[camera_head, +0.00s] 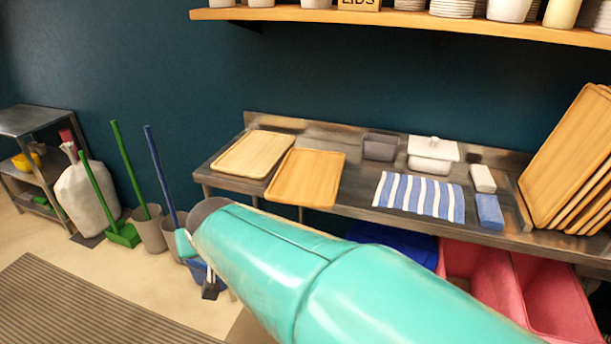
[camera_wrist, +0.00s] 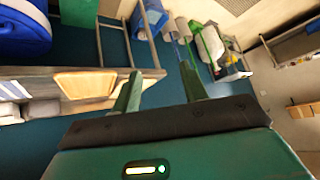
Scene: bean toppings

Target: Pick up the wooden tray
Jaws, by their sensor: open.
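Two wooden trays lie on the steel counter in the head view. The left one (camera_head: 254,154) is paler and lies flat near the counter's left end. The right one (camera_head: 307,177) is more orange and its near edge reaches the counter's front edge. Several more wooden trays (camera_head: 568,158) lean upright at the far right. My gripper (camera_wrist: 161,91) is open and empty in the wrist view, with its two fingers apart. A wooden tray (camera_wrist: 86,84) shows left of the fingers there, apart from them.
The steel counter (camera_head: 350,196) also holds a striped cloth (camera_head: 420,195), a grey container (camera_head: 380,147) and a white lidded container (camera_head: 432,154). A shelf (camera_head: 400,18) hangs above. Brooms, buckets and a white sack (camera_head: 87,195) stand at left. Pink bins (camera_head: 545,295) sit under the counter.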

